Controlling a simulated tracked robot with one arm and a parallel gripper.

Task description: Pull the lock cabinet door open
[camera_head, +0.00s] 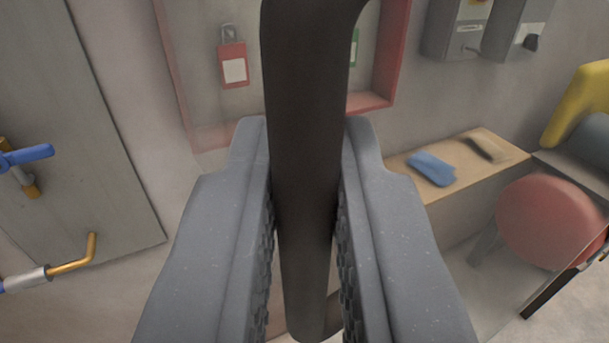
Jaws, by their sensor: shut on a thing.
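My gripper (306,185) fills the lower middle of the view. Its two grey ridged fingers are shut on a dark upright bar handle (312,90), one finger on each side. The handle bends to the right at the top and curves at the bottom. Behind it is the lock cabinet (390,50) with a red frame and a clear-looking front. A red padlock (233,62) with a white label hangs inside on the left, and a green tag (353,47) shows partly behind the handle. The handle and fingers hide the cabinet's middle.
A grey panel (75,120) with a blue-handled valve (25,157) and brass pipe is at left. At right are a wooden bench (510,158) with a blue cloth (432,168), a red round seat (550,222), and grey wall boxes (455,28). A yellow part (580,100) stands at far right.

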